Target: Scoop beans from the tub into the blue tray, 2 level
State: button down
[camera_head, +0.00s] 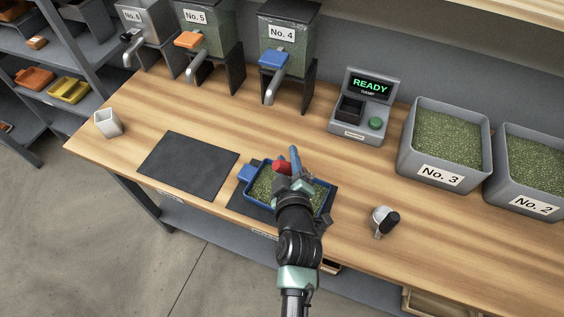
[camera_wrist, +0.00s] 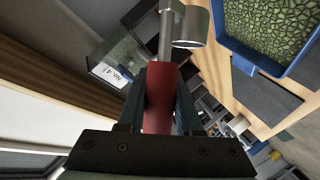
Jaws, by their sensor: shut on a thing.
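My gripper (camera_head: 290,172) is shut on the red handle of a metal scoop (camera_wrist: 160,92), above the blue tray in the head view. The scoop's metal cup (camera_wrist: 189,28) shows at the top of the wrist view; its inside is hidden. The blue tray (camera_head: 246,172) holds green beans and sits on a dark mat, partly hidden by my arm. It also shows at upper right in the wrist view (camera_wrist: 246,66). Two grey tubs of green beans stand at the right, No. 3 (camera_head: 404,152) and No. 2 (camera_head: 491,187).
A READY device (camera_head: 366,104) stands behind the tray. A metal cup with a black handle (camera_head: 383,219) is on the right. Dispensers No. 4 (camera_head: 287,40), No. 5 and No. 6 line the back.

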jog(key=shift+w+d+r+m+g+y+p, duration=0.35)
jog(key=shift+d+r+m+y+p, duration=0.15)
jog(key=shift+d+r+m+p, duration=0.3)
jog(key=shift+w+d+f+m+b, duration=0.1)
jog(key=shift+d+f+m+b, duration=0.15)
jog(key=shift+f+m+b, duration=0.5)
jog(key=d+m+y+b, duration=0.1)
jog(key=m+g+y+b, duration=0.1)
jog(key=m, duration=0.1)
jog(key=shift+w+d+f+y, duration=0.2)
jog(key=shift+w+d+y, duration=0.1)
jog(key=shift+w+d, duration=0.1)
